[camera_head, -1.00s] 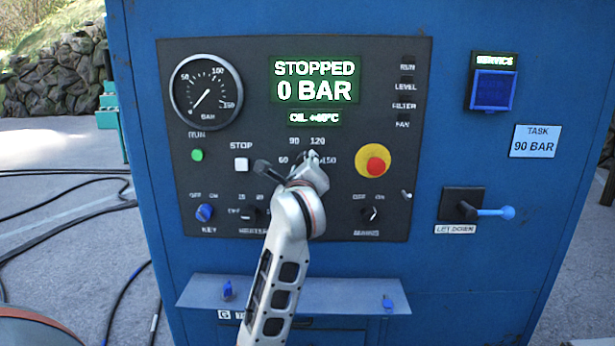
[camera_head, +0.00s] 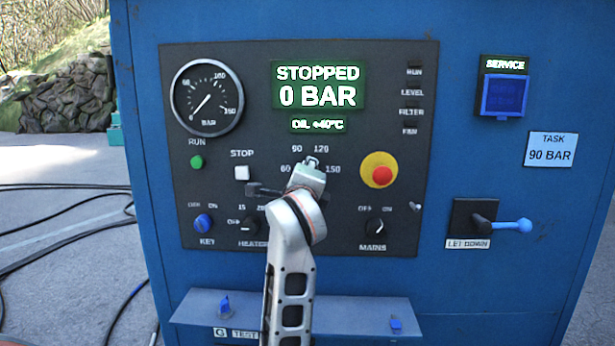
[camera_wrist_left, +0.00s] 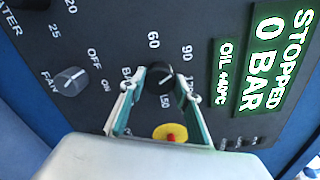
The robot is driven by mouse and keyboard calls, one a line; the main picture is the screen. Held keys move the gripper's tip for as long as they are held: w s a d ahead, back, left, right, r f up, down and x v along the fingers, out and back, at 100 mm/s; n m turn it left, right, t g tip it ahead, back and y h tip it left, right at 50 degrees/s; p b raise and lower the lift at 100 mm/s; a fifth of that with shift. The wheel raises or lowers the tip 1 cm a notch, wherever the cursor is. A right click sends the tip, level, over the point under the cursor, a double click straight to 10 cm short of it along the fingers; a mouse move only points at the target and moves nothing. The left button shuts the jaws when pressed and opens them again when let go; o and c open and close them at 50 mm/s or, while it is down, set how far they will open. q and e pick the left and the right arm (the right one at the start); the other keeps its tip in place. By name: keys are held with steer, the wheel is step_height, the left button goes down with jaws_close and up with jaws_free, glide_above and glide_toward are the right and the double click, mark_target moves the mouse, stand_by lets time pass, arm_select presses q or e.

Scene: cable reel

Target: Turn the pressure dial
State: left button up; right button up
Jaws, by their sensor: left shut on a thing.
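The pressure dial (camera_wrist_left: 160,82) is a black round knob with a white mark, seen in the left wrist view, ringed by the numbers 60, 90, 120 and 150. The mark points roughly towards 90; its exact setting is hard to tell. My left gripper (camera_wrist_left: 162,75) is shut on the dial, one finger on each side of it. In the head view my left gripper (camera_head: 308,174) covers most of the dial. The display (camera_head: 319,87) reads STOPPED and 0 BAR. The task label (camera_head: 550,149) reads 90 BAR. My right gripper is not in view.
A red stop button (camera_head: 381,174) on yellow sits right of the dial. The white stop button (camera_head: 241,173), heater knob (camera_head: 249,227) and mains knob (camera_head: 375,228) are close by. A small shelf (camera_head: 350,312) juts out below the panel. The let-down lever (camera_head: 500,225) is farther right.

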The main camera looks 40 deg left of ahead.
arm_select(q)
steer(key=o, duration=1.1)
steer(key=shift+s, duration=0.1)
steer(key=v, duration=1.2)
steer(key=shift+f, duration=0.1)
